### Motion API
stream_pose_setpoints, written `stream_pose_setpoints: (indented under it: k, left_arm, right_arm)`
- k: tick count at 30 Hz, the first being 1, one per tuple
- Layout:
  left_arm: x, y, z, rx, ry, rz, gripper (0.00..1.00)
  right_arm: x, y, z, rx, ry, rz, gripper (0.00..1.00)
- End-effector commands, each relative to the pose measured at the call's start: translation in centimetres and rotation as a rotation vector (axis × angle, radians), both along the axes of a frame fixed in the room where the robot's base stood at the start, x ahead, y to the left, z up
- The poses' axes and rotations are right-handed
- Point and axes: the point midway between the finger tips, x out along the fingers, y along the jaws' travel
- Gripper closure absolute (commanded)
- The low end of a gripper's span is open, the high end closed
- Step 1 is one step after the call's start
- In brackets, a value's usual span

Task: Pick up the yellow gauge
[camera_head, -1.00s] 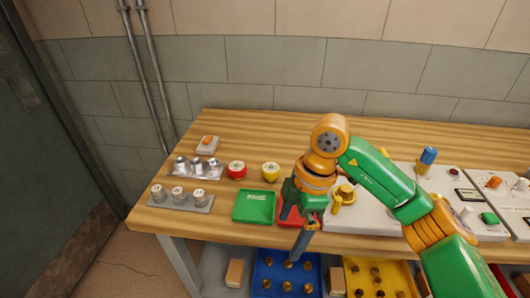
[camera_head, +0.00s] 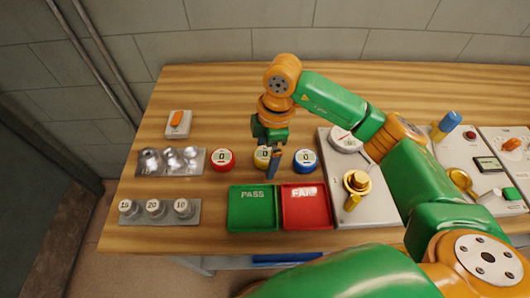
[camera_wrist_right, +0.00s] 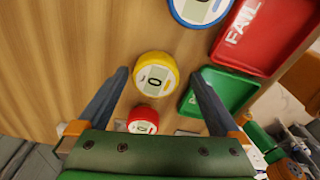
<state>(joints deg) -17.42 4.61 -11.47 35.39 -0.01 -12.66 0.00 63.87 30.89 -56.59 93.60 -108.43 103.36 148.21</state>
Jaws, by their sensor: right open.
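The yellow gauge (camera_head: 262,153) is a small round dial with a white face reading 0, standing on the wooden table. In the head view my right gripper (camera_head: 273,165) partly covers it. In the right wrist view the yellow gauge (camera_wrist_right: 155,76) shows between the tips of my two dark fingers (camera_wrist_right: 161,78), with wood visible on both sides of it. The right gripper is open and holds nothing. How high the fingertips are above the table is hard to tell. My left gripper is in neither view.
A red gauge (camera_head: 221,160) and a blue gauge (camera_head: 305,161) stand on either side. A green PASS tray (camera_head: 253,226) and a red FAIL tray (camera_head: 306,226) lie in front. A panel with a brass valve (camera_head: 356,182) is to the right. Bare wood lies behind the gauges.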

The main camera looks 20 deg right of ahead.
Motion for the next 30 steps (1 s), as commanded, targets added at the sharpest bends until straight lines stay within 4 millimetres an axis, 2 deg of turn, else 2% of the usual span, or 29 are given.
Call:
stream_pose_setpoints:
  k: [3,8,11,18,20,27,30]
  left_arm:
    - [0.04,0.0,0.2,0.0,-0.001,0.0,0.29]
    - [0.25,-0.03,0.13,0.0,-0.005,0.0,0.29]
    - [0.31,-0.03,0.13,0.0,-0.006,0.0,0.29]
    - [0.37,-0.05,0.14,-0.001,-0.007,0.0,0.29]
    - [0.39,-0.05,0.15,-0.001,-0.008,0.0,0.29]
    - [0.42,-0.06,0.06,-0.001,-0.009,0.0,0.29]
    - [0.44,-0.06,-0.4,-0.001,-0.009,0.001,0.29]
  right_arm:
    - [-0.05,0.09,-1.05,-0.001,0.001,0.001,0.0]
    - [0.0,0.11,-1.15,0.0,-0.001,0.001,0.0]
    - [-0.01,0.11,-1.14,0.0,0.0,0.001,0.22]
    - [-0.01,0.12,-1.1,0.0,0.0,0.001,0.86]
    - [0.0,0.11,-1.1,0.0,0.0,0.001,1.0]
    - [0.02,0.13,-0.98,0.001,-0.001,0.001,1.0]
    - [0.06,0.15,-0.35,0.002,-0.003,0.002,1.0]
